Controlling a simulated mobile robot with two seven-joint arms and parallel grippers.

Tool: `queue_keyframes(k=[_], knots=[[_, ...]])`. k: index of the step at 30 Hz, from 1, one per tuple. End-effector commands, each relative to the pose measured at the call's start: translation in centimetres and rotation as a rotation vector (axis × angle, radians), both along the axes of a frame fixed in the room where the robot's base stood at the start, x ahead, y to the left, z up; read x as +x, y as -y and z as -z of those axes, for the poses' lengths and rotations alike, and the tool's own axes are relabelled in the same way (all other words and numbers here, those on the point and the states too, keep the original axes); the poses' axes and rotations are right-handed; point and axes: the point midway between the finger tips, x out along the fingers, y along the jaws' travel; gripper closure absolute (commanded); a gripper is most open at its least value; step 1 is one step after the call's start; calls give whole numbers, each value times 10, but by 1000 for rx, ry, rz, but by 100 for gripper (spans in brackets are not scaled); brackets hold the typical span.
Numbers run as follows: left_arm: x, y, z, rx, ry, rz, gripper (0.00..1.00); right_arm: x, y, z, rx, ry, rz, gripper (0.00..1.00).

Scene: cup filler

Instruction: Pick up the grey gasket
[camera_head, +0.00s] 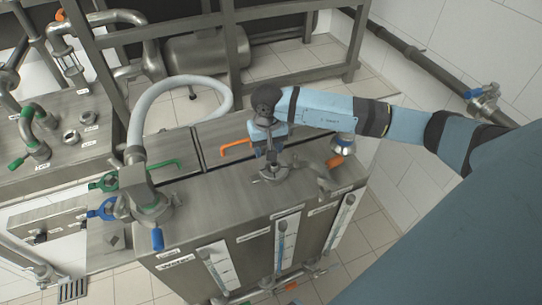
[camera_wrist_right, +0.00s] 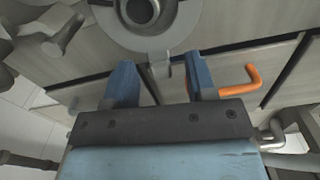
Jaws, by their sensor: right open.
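A flat grey ring with a small tab, which looks like the grey gasket (camera_wrist_right: 112,27), lies around a round metal opening (camera_wrist_right: 143,10) at the top of the right wrist view. Its upper part is cut off by the frame. In the head view my right gripper (camera_head: 270,167) is over the steel tank top and largely hides that spot. In the right wrist view the gripper's two blue fingers (camera_wrist_right: 162,78) are apart with nothing held between them. The ring's tab appears between the fingertips in the picture; I cannot tell the height gap. My left gripper is not in view.
An orange handle (camera_head: 237,147) is close to my right gripper, with a metal clamp-like fitting (camera_head: 323,178) on the other side. A hose coupling (camera_head: 146,200) with a white hose (camera_head: 137,125) stands at the left. Several loose fittings lie on the left bench (camera_head: 62,160).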

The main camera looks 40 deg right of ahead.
Motion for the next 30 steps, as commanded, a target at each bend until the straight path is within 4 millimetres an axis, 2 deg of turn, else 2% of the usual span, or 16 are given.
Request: queue_keyframes(k=[4, 5, 11, 23, 26, 30], knots=[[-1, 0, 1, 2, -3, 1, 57, 0, 0, 0, 1, 0, 0, 49], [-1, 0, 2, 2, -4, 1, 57, 0, 0, 0, 1, 0, 0, 54], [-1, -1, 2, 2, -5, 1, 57, 0, 0, 0, 1, 0, 0, 100], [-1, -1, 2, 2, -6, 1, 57, 0, 0, -5, 1, 1, -1, 100], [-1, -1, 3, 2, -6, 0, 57, 1, 0, -13, 2, 3, -1, 100], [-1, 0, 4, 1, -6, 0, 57, 1, 0, -36, 0, 5, -1, 100]])
